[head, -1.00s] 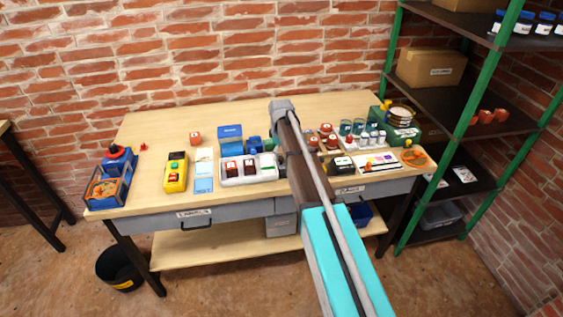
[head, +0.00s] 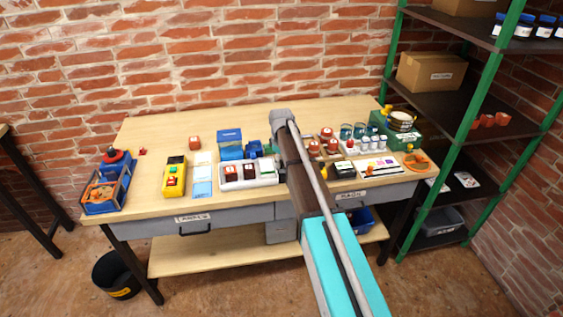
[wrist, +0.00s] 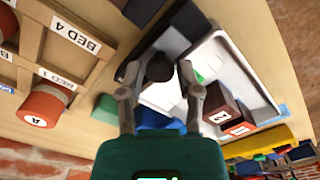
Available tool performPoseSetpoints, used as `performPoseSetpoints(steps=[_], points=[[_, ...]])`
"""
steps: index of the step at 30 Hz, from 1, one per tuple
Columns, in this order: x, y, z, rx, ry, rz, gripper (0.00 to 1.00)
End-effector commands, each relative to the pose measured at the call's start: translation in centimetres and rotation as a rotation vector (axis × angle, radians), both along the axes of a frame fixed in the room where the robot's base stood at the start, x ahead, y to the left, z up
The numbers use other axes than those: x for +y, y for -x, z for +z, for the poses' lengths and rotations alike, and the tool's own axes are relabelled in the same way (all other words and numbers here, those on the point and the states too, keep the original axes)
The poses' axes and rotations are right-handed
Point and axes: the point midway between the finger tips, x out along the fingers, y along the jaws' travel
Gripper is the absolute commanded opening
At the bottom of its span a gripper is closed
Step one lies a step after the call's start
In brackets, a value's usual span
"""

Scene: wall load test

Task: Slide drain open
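No part marked as a drain can be made out for certain. In the wrist view, my gripper (wrist: 159,74) has its two fingers apart, with a round black knob (wrist: 160,67) between or just beyond the tips. Gaps show on both sides of the knob, and I cannot tell whether anything touches it. A dark grey block (wrist: 186,22) lies beyond it, beside a white tray (wrist: 216,44). In the head view, my arm hides the gripper and whatever is directly behind it. The white tray (head: 232,184) stands left of my arm, with blue things behind it.
Dark red blocks (wrist: 226,108) sit in the tray. A wooden rack (wrist: 60,45) with bed labels is close on the left in the wrist view. The workbench (head: 145,202) holds a yellow box (head: 174,176) and a blue caddy (head: 103,207). A green-post shelf (head: 470,115) stands at right.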

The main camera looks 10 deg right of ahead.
Motion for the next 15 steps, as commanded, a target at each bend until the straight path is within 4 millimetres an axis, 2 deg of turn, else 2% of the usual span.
performPoseSetpoints(steps=[1,5,11,15], points=[[0.0,0.0,0.0,0.0,0.0,0.0,0.26],[0.0,0.0,0.0,0.0,0.0,0.0,0.02],[0.0,0.0,0.0,0.0,0.0,0.0,0.0],[0.0,1.2,0.0,0.0,0.0,0.0,0.0]])
